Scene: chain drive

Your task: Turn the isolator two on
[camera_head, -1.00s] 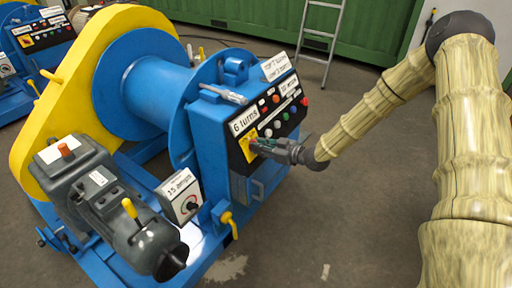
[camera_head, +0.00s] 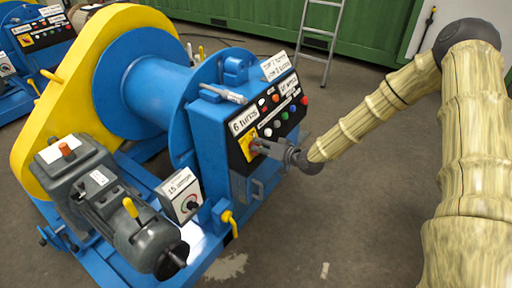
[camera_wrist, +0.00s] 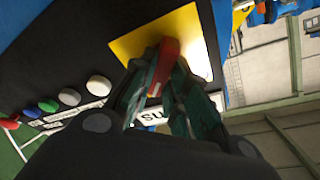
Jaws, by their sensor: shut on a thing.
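The isolator shows as a red handle (camera_wrist: 165,62) on a yellow plate (camera_wrist: 200,38) in the wrist view. The yellow plate (camera_head: 247,147) is on the dark control panel of the blue and yellow winch, under the "6 turns" label. My gripper (camera_wrist: 160,78) is shut on the red handle, with its fingers on either side. In the head view my gripper (camera_head: 259,146) reaches in from the right and hides most of the handle. The wrist view shows the handle tilted relative to the plate. I cannot read any isolator number.
Several coloured buttons (camera_wrist: 70,97) sit on the panel beside the plate. Another winch (camera_head: 35,40) is at the back left. The floor right of the panel is clear.

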